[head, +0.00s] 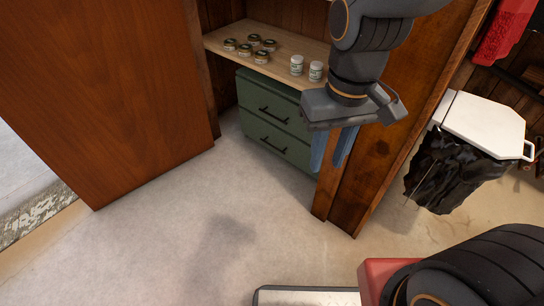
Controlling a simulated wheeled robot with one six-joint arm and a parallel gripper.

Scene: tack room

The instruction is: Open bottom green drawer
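The green drawer unit (262,98) stands under a wooden shelf in an alcove. Two drawer fronts with dark bar handles show, the upper drawer (285,107) and the bottom green drawer (291,158); both look closed. The bottom drawer's handle (273,147) is in view. My gripper (331,160) hangs at the right of the unit, in front of a wooden post, with its two blue fingers pointing down. A gap shows between the fingers, and nothing is seen in it. My gripper and arm hide the unit's right side.
The wooden shelf (235,35) above holds several small jars (261,57) and two white bottles (297,65). A large wooden door panel (100,90) stands at left, a wooden post (375,165) at right. The floor in front is clear.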

